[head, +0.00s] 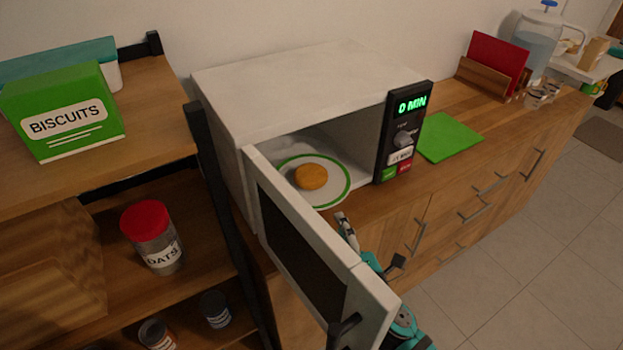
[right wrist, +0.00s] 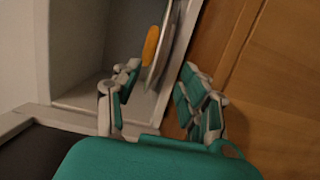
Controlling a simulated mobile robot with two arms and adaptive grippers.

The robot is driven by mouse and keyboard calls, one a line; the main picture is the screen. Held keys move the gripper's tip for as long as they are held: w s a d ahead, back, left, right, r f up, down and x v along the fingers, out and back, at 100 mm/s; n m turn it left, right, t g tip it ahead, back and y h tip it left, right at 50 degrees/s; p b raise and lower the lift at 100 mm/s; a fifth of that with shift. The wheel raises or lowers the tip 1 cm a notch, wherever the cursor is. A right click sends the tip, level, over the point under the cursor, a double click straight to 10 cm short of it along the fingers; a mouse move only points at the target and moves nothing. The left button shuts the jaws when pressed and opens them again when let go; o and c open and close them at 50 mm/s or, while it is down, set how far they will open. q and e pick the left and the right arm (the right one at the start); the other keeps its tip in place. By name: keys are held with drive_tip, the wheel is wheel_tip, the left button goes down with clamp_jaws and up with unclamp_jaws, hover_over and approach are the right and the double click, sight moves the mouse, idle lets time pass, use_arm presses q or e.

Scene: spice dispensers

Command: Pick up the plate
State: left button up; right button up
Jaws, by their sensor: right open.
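The plate (head: 335,197) is white with a green rim and sits inside the open microwave (head: 290,80), its front edge near the opening. A round orange-brown food item (head: 311,176) lies on it. My right gripper (head: 366,240) is open and empty in front of the microwave opening, just right of the swung-out door. In the right wrist view, the plate (right wrist: 166,62) shows edge-on between the spread fingers of the gripper (right wrist: 160,72). I cannot tell whether its edge is within the fingertips or just beyond them. My left gripper is out of view.
The open microwave door (head: 318,250) stands close on the left of my right gripper. The control panel (head: 403,132) is right of the opening. A green board (head: 448,137) lies farther right on the counter. A shelf with a biscuit box (head: 62,112) and oats jar (head: 153,240) is at left.

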sight(329, 206)
drive_tip(key=x, duration=0.8)
drive_tip(key=shift+w+d+f, duration=0.1)
drive_tip(key=shift+w+f, duration=0.05)
clamp_jaws()
